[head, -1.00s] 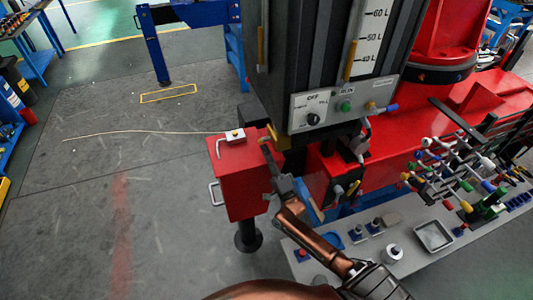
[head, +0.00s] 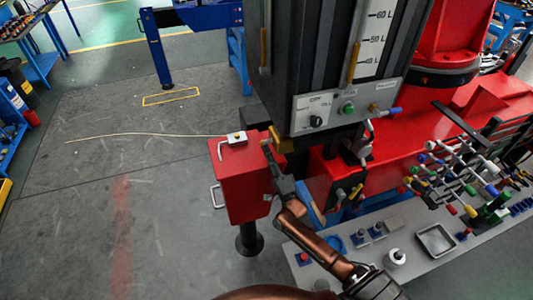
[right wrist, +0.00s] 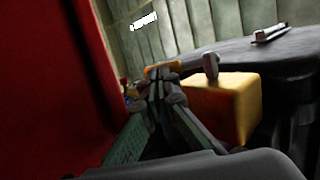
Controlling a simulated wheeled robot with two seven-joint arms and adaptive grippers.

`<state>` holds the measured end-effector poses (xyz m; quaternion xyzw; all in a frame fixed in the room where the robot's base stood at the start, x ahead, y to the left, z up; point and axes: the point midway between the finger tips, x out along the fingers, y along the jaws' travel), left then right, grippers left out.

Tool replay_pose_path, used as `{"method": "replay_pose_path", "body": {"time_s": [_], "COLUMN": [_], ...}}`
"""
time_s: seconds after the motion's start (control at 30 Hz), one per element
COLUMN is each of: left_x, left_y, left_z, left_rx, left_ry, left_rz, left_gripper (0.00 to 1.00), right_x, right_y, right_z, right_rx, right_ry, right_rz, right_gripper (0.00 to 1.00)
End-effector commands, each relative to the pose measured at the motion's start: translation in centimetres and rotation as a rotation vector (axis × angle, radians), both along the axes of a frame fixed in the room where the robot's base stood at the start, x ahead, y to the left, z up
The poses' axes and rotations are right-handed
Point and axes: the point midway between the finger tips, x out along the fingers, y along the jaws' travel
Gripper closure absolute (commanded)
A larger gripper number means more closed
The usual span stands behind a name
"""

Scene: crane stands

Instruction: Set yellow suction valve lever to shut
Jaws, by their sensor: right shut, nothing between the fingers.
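The yellow suction valve lever (head: 275,134) shows as a short yellow bar beside the red box, below the dark cabinet. It joins a yellow valve block (head: 284,145), which looks large in the right wrist view (right wrist: 225,108). My right gripper (head: 266,146) is shut and empty, close beside the lever. In the right wrist view, the fingertips (right wrist: 157,74) point at an orange-yellow bar (right wrist: 162,67), apparently the lever, just past them. Whether they touch it I cannot tell. My left gripper is not in view.
The red box (head: 240,180) on a black post stands left of my right gripper. The cabinet's panel (head: 345,105) hangs above right. A grey bench (head: 400,245) with colored knobs and fittings lies to the right. The floor at left is mostly clear.

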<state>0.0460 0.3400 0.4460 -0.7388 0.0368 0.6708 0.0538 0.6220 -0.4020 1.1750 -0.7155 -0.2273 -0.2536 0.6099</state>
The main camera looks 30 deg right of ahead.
Motion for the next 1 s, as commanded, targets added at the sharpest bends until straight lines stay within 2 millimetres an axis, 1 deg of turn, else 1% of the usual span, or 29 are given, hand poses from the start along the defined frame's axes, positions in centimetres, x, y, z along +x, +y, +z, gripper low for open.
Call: {"method": "replay_pose_path", "body": {"time_s": [0.6,1.0], "left_x": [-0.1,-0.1], "left_y": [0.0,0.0], "left_z": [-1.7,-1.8], "left_rx": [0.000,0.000], "left_ry": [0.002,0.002], "left_rz": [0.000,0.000], "left_gripper": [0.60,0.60], "right_x": [2.0,2.3], "right_y": [-0.4,-0.6], "right_z": [0.9,1.2], "right_rx": [0.001,0.000], "right_ry": [-0.002,-0.002], "right_rz": [0.001,-0.001], "right_gripper": [1.00,1.00]}}
